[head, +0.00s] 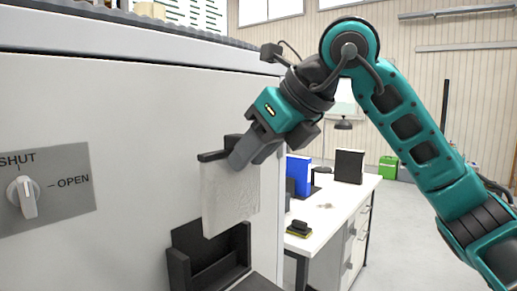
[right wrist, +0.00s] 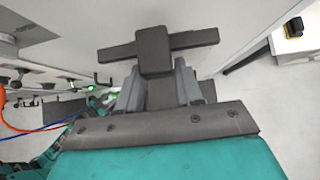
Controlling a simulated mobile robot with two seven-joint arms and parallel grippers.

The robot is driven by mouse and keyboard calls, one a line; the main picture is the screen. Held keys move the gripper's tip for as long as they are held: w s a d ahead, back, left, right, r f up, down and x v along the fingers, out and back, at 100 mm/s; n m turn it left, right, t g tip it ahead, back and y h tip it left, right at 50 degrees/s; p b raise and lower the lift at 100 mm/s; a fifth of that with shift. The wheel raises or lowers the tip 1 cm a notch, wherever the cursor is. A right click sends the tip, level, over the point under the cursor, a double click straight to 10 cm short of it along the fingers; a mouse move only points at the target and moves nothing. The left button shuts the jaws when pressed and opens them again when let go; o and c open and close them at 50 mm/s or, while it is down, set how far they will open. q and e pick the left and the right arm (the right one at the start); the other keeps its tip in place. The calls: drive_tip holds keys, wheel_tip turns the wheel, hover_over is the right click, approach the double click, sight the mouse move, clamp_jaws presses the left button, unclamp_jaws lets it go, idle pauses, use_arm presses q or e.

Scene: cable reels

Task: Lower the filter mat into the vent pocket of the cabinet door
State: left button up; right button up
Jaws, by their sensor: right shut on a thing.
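My right gripper (head: 240,156) is shut on the dark grip at the top of the filter mat (head: 229,197), a pale, thin square panel with a dark top bar. The mat hangs upright in front of the cabinet door (head: 110,130). My left gripper is not in view.
A SHUT/OPEN plate with a white knob (head: 27,198) is on the door at left. A white desk (head: 335,205) with a blue binder (head: 298,173), a black box (head: 349,166) and a small yellow-black item (head: 299,229) stands behind at right.

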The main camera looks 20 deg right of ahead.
drive_tip(key=shift+w+a+f+p, duration=0.25)
drive_tip(key=shift+w+a, duration=0.3)
drive_tip(key=shift+w, duration=0.3)
drive_tip(key=shift+w+a+f+p, duration=0.15)
drive_tip(key=shift+w+a+f, duration=0.15)
drive_tip(key=shift+w+a, duration=0.45)
drive_tip(key=shift+w+a+f+p, duration=0.25)
drive_tip(key=shift+w+a, duration=0.15)
drive_tip(key=shift+w, duration=0.55)
drive_tip(key=shift+w+a+f+b, duration=0.1)
drive_tip(key=shift+w+f+b, duration=0.1)
drive_tip(key=shift+f+b, duration=0.5)
drive_tip(key=shift+w+f, duration=0.1)
drive_tip(key=shift+f, duration=0.25)
use_arm(q)
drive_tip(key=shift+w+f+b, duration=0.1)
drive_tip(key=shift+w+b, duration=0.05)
drive_tip(key=shift+b, duration=0.25)
use_arm(e)
drive_tip(key=shift+w+a+f, duration=0.2)
drive_tip(key=shift+f, duration=0.4)
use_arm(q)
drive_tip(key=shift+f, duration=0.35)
use_arm(e)
drive_tip(key=shift+f, duration=0.3)
use_arm(q)
drive_tip(key=shift+b, duration=0.35)
use_arm(e)
drive_tip(key=shift+f, duration=0.15)
